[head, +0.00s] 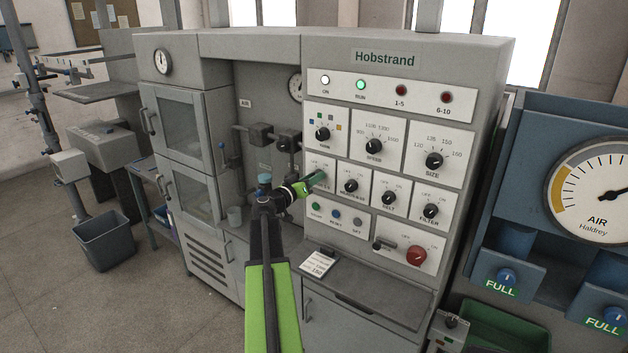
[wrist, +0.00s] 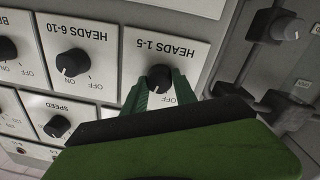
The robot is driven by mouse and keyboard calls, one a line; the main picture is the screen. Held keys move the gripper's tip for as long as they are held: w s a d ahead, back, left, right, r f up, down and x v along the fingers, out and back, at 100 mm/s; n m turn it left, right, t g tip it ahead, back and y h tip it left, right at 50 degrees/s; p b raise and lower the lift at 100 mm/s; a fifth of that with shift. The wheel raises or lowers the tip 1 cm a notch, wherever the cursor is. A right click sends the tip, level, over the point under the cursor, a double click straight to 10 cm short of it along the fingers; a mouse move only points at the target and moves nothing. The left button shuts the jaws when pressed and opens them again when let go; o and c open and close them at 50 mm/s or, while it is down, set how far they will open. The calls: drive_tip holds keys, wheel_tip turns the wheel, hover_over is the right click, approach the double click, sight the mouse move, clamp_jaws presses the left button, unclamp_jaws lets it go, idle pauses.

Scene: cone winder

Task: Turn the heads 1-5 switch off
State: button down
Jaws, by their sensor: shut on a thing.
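The heads 1-5 switch (wrist: 159,76) is a black round knob on a white label plate. The wrist view shows it upside down, with "OFF" readable beside it. My gripper (wrist: 160,86) has one green finger on each side of the knob and is shut on it. Which way the knob's pointer faces is hard to tell. In the head view my gripper (head: 313,181) reaches the left plate of the lower knob row and hides the knob there.
The heads 6-10 knob (wrist: 73,62) is the neighbouring knob. The speed knob (wrist: 57,126) sits near my gripper in the wrist view. On the lamp strip, the green RUN lamp (head: 361,85) is lit; the 1-5 lamp (head: 401,90) is dark red. Pipework (head: 262,134) stands left of the panel.

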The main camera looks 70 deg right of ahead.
drive_tip(key=n, duration=0.9)
drive_tip(key=shift+b, duration=0.35)
idle(0.3)
drive_tip(key=c, duration=1)
unclamp_jaws()
